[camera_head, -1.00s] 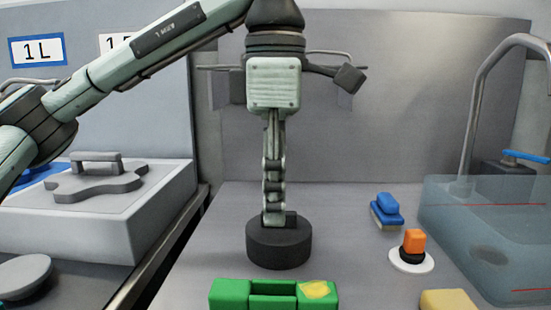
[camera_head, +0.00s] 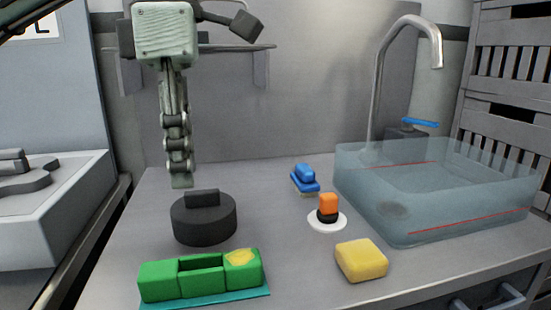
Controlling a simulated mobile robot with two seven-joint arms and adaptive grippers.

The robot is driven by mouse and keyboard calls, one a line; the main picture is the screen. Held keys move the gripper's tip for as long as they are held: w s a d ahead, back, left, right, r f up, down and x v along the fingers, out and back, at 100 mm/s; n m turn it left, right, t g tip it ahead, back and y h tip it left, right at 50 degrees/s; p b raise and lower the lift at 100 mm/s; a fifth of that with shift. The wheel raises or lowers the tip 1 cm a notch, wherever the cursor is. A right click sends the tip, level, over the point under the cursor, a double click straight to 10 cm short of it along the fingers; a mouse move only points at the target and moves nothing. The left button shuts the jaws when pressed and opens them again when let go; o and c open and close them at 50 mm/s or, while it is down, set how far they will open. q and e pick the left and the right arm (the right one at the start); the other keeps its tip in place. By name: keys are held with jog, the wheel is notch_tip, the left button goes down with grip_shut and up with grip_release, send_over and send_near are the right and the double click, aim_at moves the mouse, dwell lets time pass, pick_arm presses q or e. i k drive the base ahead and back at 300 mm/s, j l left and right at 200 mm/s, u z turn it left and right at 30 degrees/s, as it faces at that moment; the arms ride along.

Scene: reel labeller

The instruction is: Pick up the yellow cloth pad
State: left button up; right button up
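The yellow cloth pad (camera_head: 361,260), a soft-edged yellow block, lies at the front of the grey counter, right of centre. It is fully visible and nothing touches it. My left gripper (camera_head: 181,184) points down at the left, far from the pad. Its fingertips are just above and left of the handle of a black round weight (camera_head: 204,219). The fingers show edge-on, one behind the other, so their opening is hidden. Nothing shows held in them. My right gripper is not in view.
A green block holder (camera_head: 158,281) with a yellow patch stands front left. An orange-topped stamp (camera_head: 328,205) on a white disc and a blue brush (camera_head: 304,177) stand behind the pad. A clear basin (camera_head: 450,215) with a tap (camera_head: 377,100) is at the right. Counter around the pad is free.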

aim_at(359, 260)
jog(key=k, duration=1.4)
